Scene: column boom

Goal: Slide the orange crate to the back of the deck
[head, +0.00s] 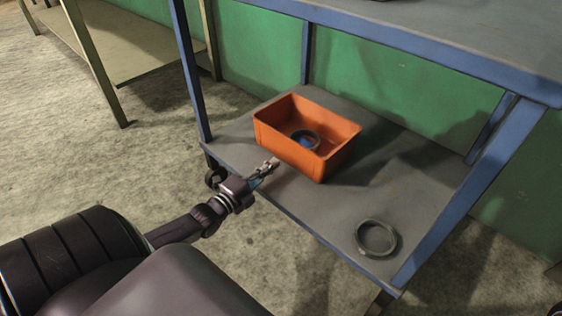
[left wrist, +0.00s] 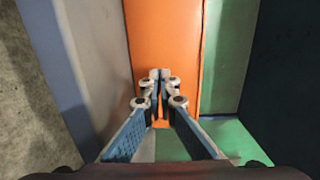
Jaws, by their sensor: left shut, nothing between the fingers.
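The orange crate (head: 290,155) sits upright on the grey lower deck (head: 330,205) of a blue-framed bench, with a small round dark and blue item (head: 305,140) inside it. My left gripper (head: 271,164) is shut and empty, low over the deck at the crate's near left side. In the left wrist view the fingertips (left wrist: 160,75) point at the orange crate wall (left wrist: 165,35), which fills the middle. I cannot tell whether the tips touch the wall. My right gripper is not in view.
A grey ring-shaped dish (head: 377,238) lies on the deck near its front right corner. Blue posts (head: 191,75) and the upper top (head: 430,30) frame the deck. A green wall (head: 400,90) stands behind. Bare deck shows behind and right of the crate.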

